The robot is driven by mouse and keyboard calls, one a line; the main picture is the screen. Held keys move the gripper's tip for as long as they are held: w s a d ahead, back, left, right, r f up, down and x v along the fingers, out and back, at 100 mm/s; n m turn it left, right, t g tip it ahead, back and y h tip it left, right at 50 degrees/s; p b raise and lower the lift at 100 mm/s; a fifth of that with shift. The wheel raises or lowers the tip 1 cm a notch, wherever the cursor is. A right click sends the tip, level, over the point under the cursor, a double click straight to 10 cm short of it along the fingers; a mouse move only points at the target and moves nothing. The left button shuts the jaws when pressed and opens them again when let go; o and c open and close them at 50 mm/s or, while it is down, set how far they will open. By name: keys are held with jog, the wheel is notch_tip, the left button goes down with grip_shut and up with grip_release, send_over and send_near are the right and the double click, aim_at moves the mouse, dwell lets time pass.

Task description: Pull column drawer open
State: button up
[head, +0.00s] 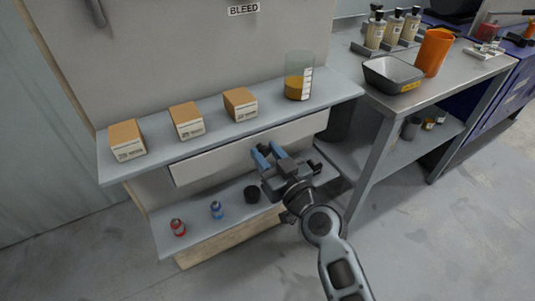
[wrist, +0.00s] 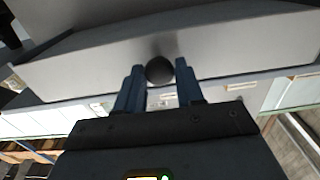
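The column drawer has a long pale grey front (head: 215,161) under the upper shelf; this front also fills much of the wrist view (wrist: 85,65). It looks closed or nearly so. A dark round knob (wrist: 159,71) stands out from the front. My gripper (head: 268,152) is at the drawer front, right of its middle. The knob is hidden in the head view.
Several cartons (head: 187,122) and a beaker (head: 298,76) stand on the upper shelf (head: 150,165). A metal bench (head: 455,72) stands at right. Floor in front is clear.

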grip_shut()
jog(key=shift+s+d+f, duration=0.15)
jog(key=shift+s+d, duration=0.05)
jog(key=shift+s, duration=0.1)
jog(key=b+v, duration=0.4)
jog(key=v, duration=0.6)
jog(key=shift+s+d, duration=0.2)
